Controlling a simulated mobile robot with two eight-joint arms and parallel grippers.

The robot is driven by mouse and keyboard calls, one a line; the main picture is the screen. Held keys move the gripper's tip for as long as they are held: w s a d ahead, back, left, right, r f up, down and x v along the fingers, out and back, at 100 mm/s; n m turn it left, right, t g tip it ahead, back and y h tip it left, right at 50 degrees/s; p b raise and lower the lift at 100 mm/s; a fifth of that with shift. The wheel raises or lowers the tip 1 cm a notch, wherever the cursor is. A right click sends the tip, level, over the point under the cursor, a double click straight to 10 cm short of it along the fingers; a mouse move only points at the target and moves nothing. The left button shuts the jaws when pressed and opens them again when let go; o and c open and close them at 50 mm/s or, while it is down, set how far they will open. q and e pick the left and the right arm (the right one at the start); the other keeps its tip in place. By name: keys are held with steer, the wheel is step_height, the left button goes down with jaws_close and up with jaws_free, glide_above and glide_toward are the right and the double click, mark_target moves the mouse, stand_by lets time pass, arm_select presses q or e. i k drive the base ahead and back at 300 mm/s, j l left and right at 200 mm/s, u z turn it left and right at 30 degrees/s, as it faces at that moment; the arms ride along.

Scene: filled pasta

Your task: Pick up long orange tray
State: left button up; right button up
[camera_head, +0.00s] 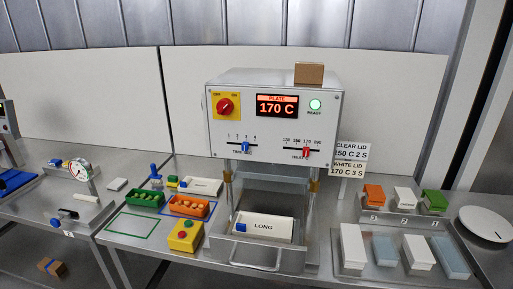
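The long orange tray (188,213) stands on the metal table left of the sealing machine, with small pieces in it whose kind I cannot make out clearly. It lies just behind the yellow control box (185,237). A green tray (145,203) with green pieces stands to its left and slightly behind. Neither of my grippers is in view, and nothing is seen touching the orange tray.
The sealing machine (245,133) shows 170 C; its pulled-out drawer (241,262) bears a white plate marked LONG (263,227). A white block (202,186) lies behind the orange tray. Green-outlined table space (133,224) at left is empty. Lids and boxes stand right.

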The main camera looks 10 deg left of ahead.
mark_target(192, 206)
steer(key=i+j, duration=0.1)
steer(key=j, duration=0.45)
steer(key=i+j, duration=0.15)
steer(key=j, duration=0.35)
steer(key=i+j, duration=0.1)
steer(key=j, duration=0.45)
steer(key=i+j, duration=0.15)
steer(key=j, duration=0.35)
steer(key=i+j+u, duration=0.1)
steer(key=j, duration=0.45)
steer(key=i+j, duration=0.15)
steer(key=j, duration=0.35)
steer(key=i+j, duration=0.1)
steer(key=j, duration=0.45)
steer(key=i+j, duration=0.15)
steer(key=j, duration=0.35)
